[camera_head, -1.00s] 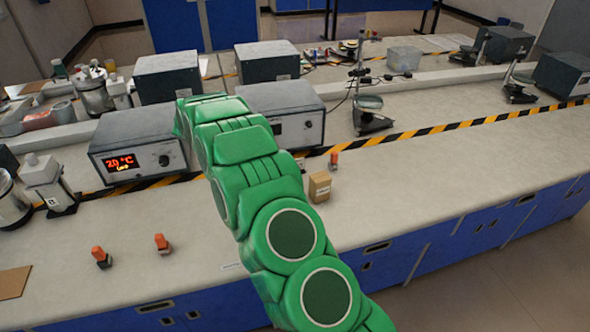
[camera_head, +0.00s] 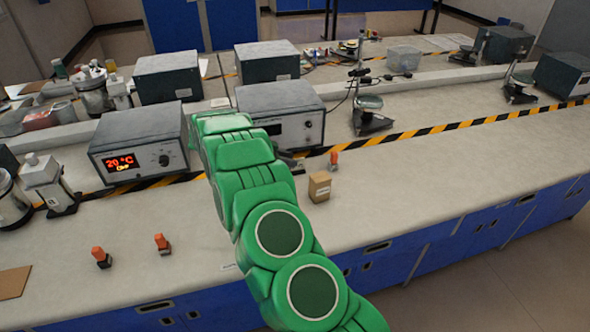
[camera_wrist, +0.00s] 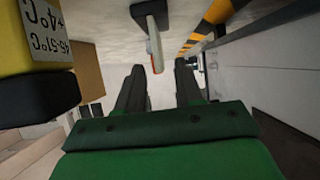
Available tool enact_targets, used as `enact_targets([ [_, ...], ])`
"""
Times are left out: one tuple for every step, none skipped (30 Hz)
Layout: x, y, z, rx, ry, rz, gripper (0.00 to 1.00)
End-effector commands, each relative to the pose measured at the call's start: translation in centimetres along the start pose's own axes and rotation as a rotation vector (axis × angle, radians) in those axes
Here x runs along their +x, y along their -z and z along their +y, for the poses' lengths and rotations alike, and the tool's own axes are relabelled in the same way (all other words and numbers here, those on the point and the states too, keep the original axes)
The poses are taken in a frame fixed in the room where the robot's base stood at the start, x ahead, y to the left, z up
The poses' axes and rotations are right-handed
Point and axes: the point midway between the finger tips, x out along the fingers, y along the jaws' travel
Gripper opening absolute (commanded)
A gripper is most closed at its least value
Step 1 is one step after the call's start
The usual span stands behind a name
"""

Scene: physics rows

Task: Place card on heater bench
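A flat brown card-like piece (camera_head: 12,282) lies on the bench top at the left edge of the head view; I cannot tell whether it is the task's card. A grey unit (camera_head: 137,143) with a lit 20 °C display stands left of my arm, and a similar grey unit (camera_head: 300,128) stands partly behind my arm; I cannot tell which is the heater bench. My gripper (camera_wrist: 160,88) shows two dark fingers, apart, with nothing visible between them.
A small cardboard box (camera_head: 320,187) stands right of my arm. An orange-topped item (camera_head: 333,160) is behind it. Two more orange-topped items (camera_head: 162,243) stand at the front left. A yellow-and-black block (camera_wrist: 30,45) is close in the wrist view. The bench's right side is clear.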

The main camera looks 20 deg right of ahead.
Motion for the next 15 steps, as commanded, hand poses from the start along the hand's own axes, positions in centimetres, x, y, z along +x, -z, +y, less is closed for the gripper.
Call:
enact_targets([
  [0.7, 0.1, 0.0, 0.000, -0.003, 0.000, 0.36],
  [1.1, 0.2, -0.1, 0.000, -0.002, 0.001, 0.36],
  [1.7, 0.2, -0.1, -0.001, -0.002, 0.001, 0.36],
  [2.0, 0.2, -0.1, -0.001, -0.002, 0.000, 0.36],
  [2.4, 0.2, -0.1, -0.001, -0.002, 0.000, 0.36],
  [2.8, 0.2, -0.1, 0.000, -0.002, 0.000, 0.36],
  [3.0, 0.2, -0.1, 0.000, -0.001, 0.000, 0.36],
  [3.1, 0.2, -0.1, 0.000, -0.001, 0.000, 0.36],
  [3.2, 0.2, -0.1, 0.000, 0.000, 0.000, 0.36],
  [3.2, 0.2, -0.1, 0.000, 0.000, 0.000, 0.36],
  [3.2, 0.2, -0.1, 0.000, 0.000, 0.000, 0.36],
  [3.1, 0.2, -0.1, 0.000, 0.000, 0.000, 0.36],
  [3.1, 0.2, -0.1, 0.000, 0.000, 0.000, 0.36],
  [3.1, 0.2, -0.1, 0.000, 0.000, 0.000, 0.36],
  [3.1, 0.2, -0.1, 0.000, 0.000, 0.000, 0.32],
])
